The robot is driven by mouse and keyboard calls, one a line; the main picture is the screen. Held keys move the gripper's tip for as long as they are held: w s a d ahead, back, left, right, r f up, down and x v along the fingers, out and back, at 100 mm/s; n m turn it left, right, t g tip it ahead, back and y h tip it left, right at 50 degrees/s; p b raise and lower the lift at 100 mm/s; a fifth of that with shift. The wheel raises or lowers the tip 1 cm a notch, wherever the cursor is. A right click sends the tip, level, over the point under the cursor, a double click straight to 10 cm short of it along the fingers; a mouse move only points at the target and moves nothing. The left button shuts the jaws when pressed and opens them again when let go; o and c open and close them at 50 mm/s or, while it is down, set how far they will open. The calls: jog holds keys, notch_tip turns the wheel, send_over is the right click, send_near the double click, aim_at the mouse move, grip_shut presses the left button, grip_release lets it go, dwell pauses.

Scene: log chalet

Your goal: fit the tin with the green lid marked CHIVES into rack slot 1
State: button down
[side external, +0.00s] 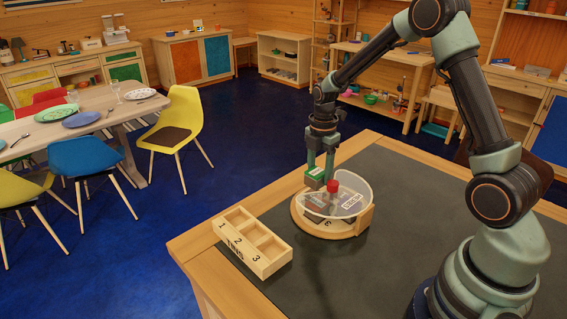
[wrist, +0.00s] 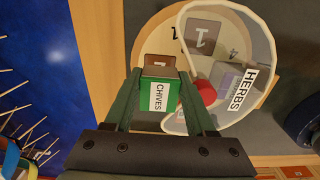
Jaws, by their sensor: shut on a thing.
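My gripper (side external: 319,170) is shut on the tin with the green lid (side external: 315,180), near the far left edge of the round wooden turntable. In the wrist view the tin (wrist: 158,95) sits between the two fingers of my gripper (wrist: 159,78), its white CHIVES label facing the camera. Whether the tin's underside touches the turntable is hidden. The wooden rack (side external: 263,268) marked TINS stands to the left and nearer the camera, with slots numbered 1, 2 and 3. Slot 1 (side external: 238,217) is at its far left end and looks empty.
The turntable (side external: 318,232) has a clear cover (side external: 352,190) marked HERBS with a red knob (side external: 333,186), close beside my gripper. A strip of dark mat between turntable and rack is clear.

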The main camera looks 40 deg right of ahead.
notch_tip(320, 180, up, 16)
jog(key=s+a+m, duration=0.6)
jog(key=a+m, duration=0.5)
jog(key=m, duration=0.7)
jog(key=n, duration=1.4)
send_over(319, 182)
jog(key=w, duration=0.1)
jog(key=d+n, duration=0.1)
jog(key=n, duration=0.1)
jog(key=w+d+n, duration=0.1)
jog(key=n, duration=0.1)
jog(key=shift+w+d+r, duration=0.1)
jog(key=shift+d+r, duration=0.1)
jog(key=shift+d, duration=0.2)
jog(key=shift+f, duration=0.1)
notch_tip(319, 182, down, 19)
jog(key=shift+f, duration=0.2)
jog(key=shift+f, duration=0.25)
jog(key=shift+c, duration=1.1)
grip_release()
jog(key=shift+r, duration=0.1)
